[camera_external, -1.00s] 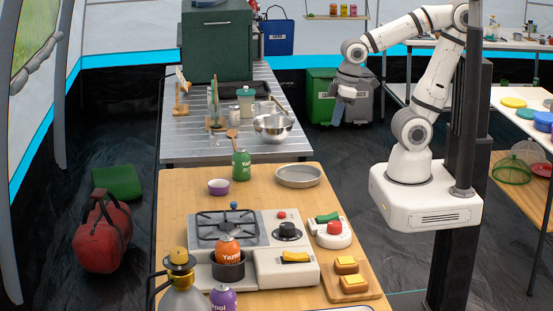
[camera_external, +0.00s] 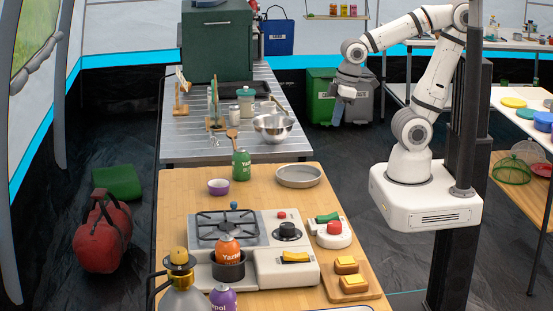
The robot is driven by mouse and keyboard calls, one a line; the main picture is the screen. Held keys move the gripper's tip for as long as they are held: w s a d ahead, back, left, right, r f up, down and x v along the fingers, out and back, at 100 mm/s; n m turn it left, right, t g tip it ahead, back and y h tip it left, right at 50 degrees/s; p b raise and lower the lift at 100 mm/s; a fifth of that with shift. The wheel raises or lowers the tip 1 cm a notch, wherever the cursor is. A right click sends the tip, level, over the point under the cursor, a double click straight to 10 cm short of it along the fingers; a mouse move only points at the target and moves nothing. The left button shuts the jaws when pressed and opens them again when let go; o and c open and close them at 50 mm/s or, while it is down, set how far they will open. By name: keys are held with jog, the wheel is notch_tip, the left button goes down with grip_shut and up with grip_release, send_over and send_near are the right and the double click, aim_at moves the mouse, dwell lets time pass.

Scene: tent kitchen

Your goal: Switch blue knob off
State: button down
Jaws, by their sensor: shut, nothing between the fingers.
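A small blue knob (camera_external: 234,205) shows at the back edge of the camping stove (camera_external: 228,229) on the wooden table. It is small in this view, and its turn position cannot be read. My gripper (camera_external: 337,120) hangs pointing down at the end of the raised arm, right of the metal table and well above and behind the stove. It is shut and empty, far from the blue knob.
A pot (camera_external: 228,266) holding an orange canister stands in front of the burner grate. A black knob (camera_external: 287,231) and a red knob (camera_external: 281,215) are right of it. A green bottle (camera_external: 241,165), purple cup (camera_external: 218,187) and grey pan (camera_external: 298,176) stand behind.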

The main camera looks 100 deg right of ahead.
jog(key=w+a+r+n+p, duration=0.2)
jog(key=w+a+n, duration=0.2)
jog(key=w+n, duration=0.5)
jog(key=n+h+p, duration=0.1)
jog(key=n+p, duration=0.2)
jog(key=n, duration=1.8)
send_over(257, 212)
jog(key=s+a, duration=0.1)
jog(key=s, duration=0.1)
jog(key=s+x, duration=0.1)
jog(key=x, duration=0.7)
jog(key=shift+s+a+f, duration=0.15)
jog(key=shift+s+a, duration=0.2)
jog(key=shift+s, duration=0.2)
jog(key=shift+f, duration=0.1)
jog(key=x, duration=0.5)
jog(key=p+x, duration=0.1)
jog(key=x, duration=0.4)
jog(key=shift+w+d, duration=0.1)
jog(key=shift+d, duration=0.1)
jog(key=shift+w+d+p, duration=0.25)
jog(key=shift+w+d, duration=0.05)
jog(key=shift+w, duration=0.25)
jog(key=shift+w+d+p, duration=0.2)
jog(key=shift+w+d, duration=0.05)
jog(key=shift+w, duration=0.35)
jog(key=shift+w+d, duration=0.25)
jog(key=shift+w, duration=0.25)
